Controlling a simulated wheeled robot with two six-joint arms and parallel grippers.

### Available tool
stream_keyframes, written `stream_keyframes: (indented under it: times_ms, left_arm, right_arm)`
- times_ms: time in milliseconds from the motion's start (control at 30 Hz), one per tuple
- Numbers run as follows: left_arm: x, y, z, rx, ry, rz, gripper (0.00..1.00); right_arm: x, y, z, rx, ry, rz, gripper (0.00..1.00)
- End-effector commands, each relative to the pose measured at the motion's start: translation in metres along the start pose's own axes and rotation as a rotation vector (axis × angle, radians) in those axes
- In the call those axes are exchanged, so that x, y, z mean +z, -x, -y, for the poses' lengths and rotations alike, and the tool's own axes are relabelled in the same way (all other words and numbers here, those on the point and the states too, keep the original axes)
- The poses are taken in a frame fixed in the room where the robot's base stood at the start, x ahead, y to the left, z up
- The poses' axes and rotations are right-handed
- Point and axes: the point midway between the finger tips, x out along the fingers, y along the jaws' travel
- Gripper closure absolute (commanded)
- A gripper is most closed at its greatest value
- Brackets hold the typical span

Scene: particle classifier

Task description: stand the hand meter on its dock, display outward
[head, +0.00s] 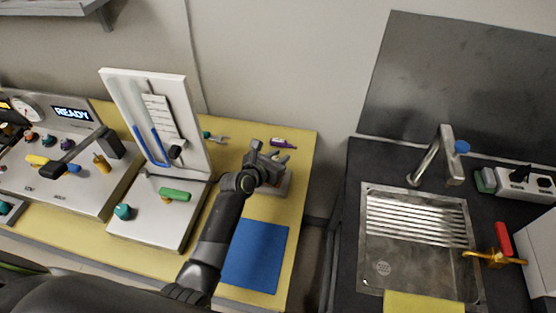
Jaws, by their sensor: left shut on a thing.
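My left gripper (271,160) is over the back right part of the yellow bench, its arm reaching up from the lower middle. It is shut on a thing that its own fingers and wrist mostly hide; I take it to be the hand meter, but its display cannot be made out. A light grey block, apparently the dock (281,188), sits on the bench just under the gripper and is partly covered by it. Whether the held thing touches the dock cannot be told. My right gripper is not in view.
A white panel stand with blue tubes (153,115) rises left of the gripper. A blue mat (255,255) lies in front. A small wrench (217,138) and a purple-and-yellow item (283,142) lie behind. A sink (417,245) is to the right, across a gap.

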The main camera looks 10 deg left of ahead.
Motion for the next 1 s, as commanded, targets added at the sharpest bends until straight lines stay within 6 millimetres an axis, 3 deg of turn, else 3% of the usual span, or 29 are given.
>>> stream_keyframes:
  times_ms: [300,333,500,833,1000]
  left_arm:
    - [-0.012,-0.004,0.000,0.000,0.002,-0.004,1.00]
    - [-0.015,-0.004,0.000,-0.001,0.003,-0.008,0.73]
    - [-0.015,-0.004,0.000,-0.001,0.002,-0.009,0.54]
    - [-0.013,-0.002,-0.001,0.001,0.000,-0.006,0.54]
    - [-0.013,0.011,-0.001,0.002,0.001,-0.004,0.54]
  right_arm:
    - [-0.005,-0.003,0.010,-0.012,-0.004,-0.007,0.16]
    - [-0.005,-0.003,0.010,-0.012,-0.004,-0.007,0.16]
    - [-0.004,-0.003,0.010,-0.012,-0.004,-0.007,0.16]
    - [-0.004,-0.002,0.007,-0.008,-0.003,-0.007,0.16]
    - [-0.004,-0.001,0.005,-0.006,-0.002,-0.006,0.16]
